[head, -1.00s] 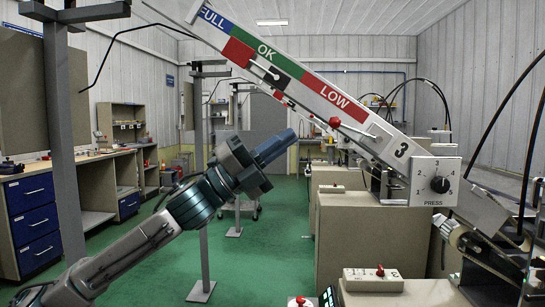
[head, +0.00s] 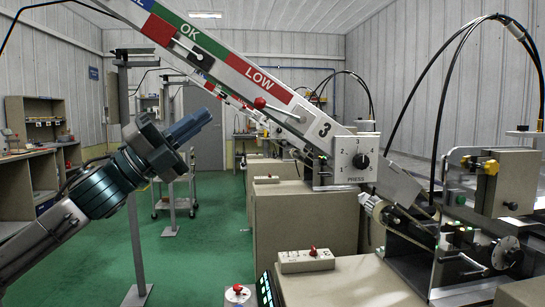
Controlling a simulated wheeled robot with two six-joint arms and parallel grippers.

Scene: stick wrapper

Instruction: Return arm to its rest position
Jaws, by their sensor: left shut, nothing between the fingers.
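My left arm comes in from the left edge, and its gripper (head: 190,126) points up and to the right. The gripper is shut, with nothing in its fingers. It is in the air left of the stick wrapper machine, below the sloped chute (head: 210,60) marked OK and LOW, and looks apart from it. My right gripper does not show.
A beige switch box (head: 306,261) with a red knob stands on the machine's front top. The machine's beige cabinet (head: 305,220) fills the middle. A grey post (head: 135,220) stands behind my arm. A cart (head: 172,195) is farther back. The green floor (head: 200,255) between is clear.

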